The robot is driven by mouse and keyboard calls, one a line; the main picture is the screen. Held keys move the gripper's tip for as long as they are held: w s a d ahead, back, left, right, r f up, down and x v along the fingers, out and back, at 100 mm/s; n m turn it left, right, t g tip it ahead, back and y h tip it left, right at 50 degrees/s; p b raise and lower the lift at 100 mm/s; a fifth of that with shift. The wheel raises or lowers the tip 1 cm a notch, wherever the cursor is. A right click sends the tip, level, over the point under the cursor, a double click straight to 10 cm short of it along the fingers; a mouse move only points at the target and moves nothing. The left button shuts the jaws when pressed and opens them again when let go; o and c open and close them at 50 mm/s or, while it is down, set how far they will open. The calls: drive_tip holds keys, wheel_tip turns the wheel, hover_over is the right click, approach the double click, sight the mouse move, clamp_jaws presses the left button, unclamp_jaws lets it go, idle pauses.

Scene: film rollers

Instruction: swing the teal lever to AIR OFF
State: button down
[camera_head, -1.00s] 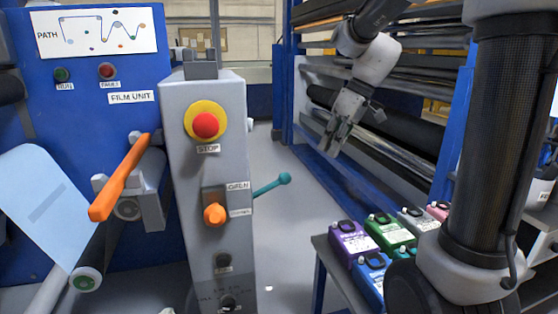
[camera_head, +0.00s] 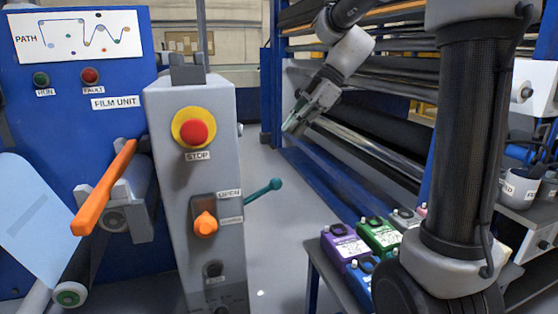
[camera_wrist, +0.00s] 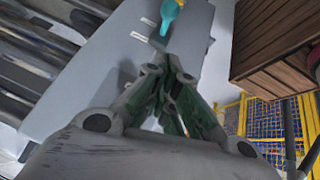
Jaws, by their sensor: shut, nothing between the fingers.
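The teal lever (camera_head: 262,189) sticks out from the right side of the grey control post (camera_head: 187,155), slanting up to a round knob at its right end. A teal part, likely the same lever, shows at the top of the wrist view (camera_wrist: 170,12), beside small white labels on a grey face. My gripper (camera_head: 292,126) hangs above and to the right of the lever in the head view, clear of it. In the wrist view its fingers (camera_wrist: 172,118) are closed together with nothing between them. The lever's label wording is too small to read.
The post carries a red STOP button (camera_head: 194,132) and an orange knob (camera_head: 205,224). An orange handle (camera_head: 104,187) stands at its left. Colored boxes (camera_head: 345,243) sit on a bench at lower right. Rollers (camera_head: 375,165) fill the right. The aisle floor between is open.

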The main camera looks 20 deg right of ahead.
hover_over(275, 181)
drive_tip(key=s, duration=0.1)
wheel_tip(275, 181, down, 8)
drive_tip(key=f, duration=0.3)
drive_tip(key=shift+w, duration=0.35)
drive_tip(key=shift+w+f, duration=0.1)
drive_tip(key=shift+f, duration=0.35)
drive_tip(key=shift+d, duration=0.1)
